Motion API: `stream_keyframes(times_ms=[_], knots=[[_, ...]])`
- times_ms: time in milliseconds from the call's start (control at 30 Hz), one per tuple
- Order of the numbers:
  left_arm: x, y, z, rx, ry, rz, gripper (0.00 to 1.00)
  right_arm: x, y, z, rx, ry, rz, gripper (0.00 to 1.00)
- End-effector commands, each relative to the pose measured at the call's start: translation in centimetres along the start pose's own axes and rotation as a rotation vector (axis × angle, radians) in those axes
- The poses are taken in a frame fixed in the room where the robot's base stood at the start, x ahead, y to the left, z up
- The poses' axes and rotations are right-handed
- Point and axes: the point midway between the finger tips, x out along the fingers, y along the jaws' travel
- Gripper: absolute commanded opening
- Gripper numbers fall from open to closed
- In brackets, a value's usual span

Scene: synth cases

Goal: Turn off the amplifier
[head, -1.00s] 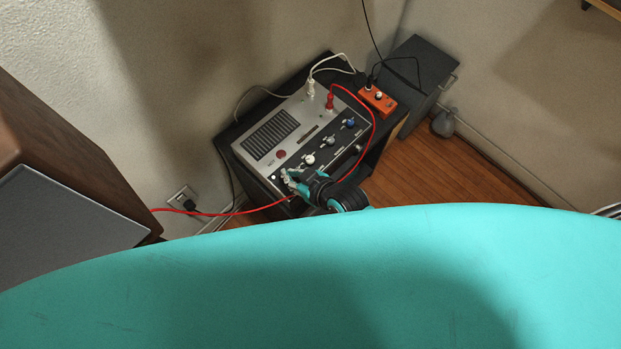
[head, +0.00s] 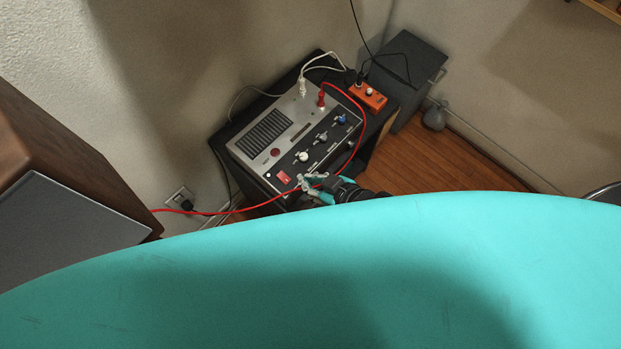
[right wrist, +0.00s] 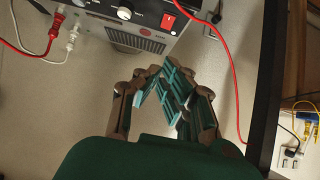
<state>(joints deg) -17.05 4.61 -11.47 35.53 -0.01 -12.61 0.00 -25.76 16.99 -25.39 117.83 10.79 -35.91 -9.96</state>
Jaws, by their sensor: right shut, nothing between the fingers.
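The amplifier (head: 300,122) is a silver and black box on a dark stand, with a vent grille, a row of knobs and a red rocker switch (head: 284,177) on its front panel. In the right wrist view the amplifier's panel edge (right wrist: 150,33) is at the top, with the red switch (right wrist: 168,22) in plain sight. My right gripper (head: 308,182) is beside the amplifier's front edge, a little right of the switch and apart from it. In the right wrist view the gripper's fingers (right wrist: 164,82) are together and empty. My left gripper is not in view.
A red cable (head: 362,140) and a white cable (head: 303,75) plug into the amplifier's top. A dark speaker-like box (head: 415,72) stands behind. A wooden cabinet (head: 60,140) is at left. Wooden floor (head: 420,160) is free at right.

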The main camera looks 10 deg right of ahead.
Motion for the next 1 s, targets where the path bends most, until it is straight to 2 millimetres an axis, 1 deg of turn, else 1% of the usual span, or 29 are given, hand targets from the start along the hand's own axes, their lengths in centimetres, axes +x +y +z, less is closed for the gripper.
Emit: stream_keyframes(times_ms=[100,400,867,1000], knots=[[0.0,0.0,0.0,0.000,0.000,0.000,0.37,0.1,0.0,-0.1,-0.002,0.001,0.000,0.00],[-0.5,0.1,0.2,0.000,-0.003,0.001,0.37,0.7,0.2,-1.3,-0.009,0.002,-0.004,0.00],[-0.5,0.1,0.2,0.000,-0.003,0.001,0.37,0.9,0.3,-1.3,0.000,0.002,0.000,0.00],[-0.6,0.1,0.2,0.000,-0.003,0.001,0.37,1.7,0.4,-1.3,0.000,0.002,0.000,0.00]])
